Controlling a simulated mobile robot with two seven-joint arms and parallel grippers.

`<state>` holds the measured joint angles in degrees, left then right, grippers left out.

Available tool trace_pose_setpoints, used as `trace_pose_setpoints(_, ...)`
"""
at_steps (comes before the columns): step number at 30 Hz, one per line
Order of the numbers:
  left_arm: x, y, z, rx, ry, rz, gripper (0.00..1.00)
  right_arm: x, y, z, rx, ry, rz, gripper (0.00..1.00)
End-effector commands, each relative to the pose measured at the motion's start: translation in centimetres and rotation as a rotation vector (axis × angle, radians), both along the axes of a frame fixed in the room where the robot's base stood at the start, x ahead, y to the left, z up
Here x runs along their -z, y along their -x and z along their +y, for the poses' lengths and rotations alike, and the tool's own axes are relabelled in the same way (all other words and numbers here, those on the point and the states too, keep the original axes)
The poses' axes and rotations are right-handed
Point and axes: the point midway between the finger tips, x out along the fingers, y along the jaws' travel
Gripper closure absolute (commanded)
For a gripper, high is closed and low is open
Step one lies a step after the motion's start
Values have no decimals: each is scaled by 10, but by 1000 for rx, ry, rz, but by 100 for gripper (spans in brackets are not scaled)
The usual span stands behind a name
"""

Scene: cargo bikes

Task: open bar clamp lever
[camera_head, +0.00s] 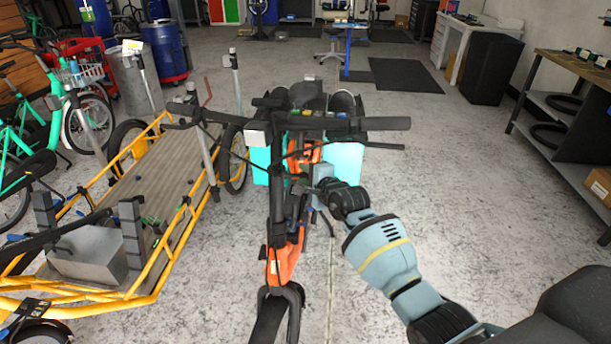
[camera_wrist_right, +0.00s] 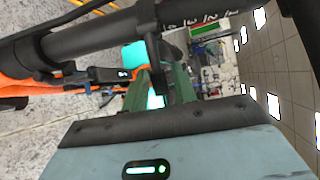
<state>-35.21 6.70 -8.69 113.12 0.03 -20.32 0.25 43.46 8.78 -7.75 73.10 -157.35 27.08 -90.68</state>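A folding bike with an orange frame (camera_head: 285,262) and black handlebar (camera_head: 345,123) stands upright in the middle of the head view. I cannot single out the bar clamp lever for certain. In the right wrist view, a slim black lever-like part (camera_wrist_right: 153,48) hangs from the black bar (camera_wrist_right: 85,38), close to my fingertips. My right gripper (camera_head: 318,186) is beside the bike's stem, below the handlebar. Its green fingers (camera_wrist_right: 162,84) appear parted, with a cyan surface showing between them. Whether they touch the part is unclear. My left gripper is out of view.
A yellow-framed cargo bike (camera_head: 160,187) with a wooden deck stands close on the left. Cyan boxes (camera_head: 341,163) sit behind the handlebar. A workbench (camera_head: 575,75) is at the right. The floor between the bike and bench is clear.

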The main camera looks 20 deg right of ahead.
Motion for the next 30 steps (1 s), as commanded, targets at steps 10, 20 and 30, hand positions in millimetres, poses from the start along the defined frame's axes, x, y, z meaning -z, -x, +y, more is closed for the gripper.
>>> trace_pose_setpoints(10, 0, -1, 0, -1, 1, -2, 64, 0, 0, 0, 0, 0, 0, 62)
trace_pose_setpoints(20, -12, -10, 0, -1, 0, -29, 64, -10, 29, -6, 0, 2, -3, 62)
trace_pose_setpoints(30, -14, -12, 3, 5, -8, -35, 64, -19, 68, -12, 0, 1, -1, 62)
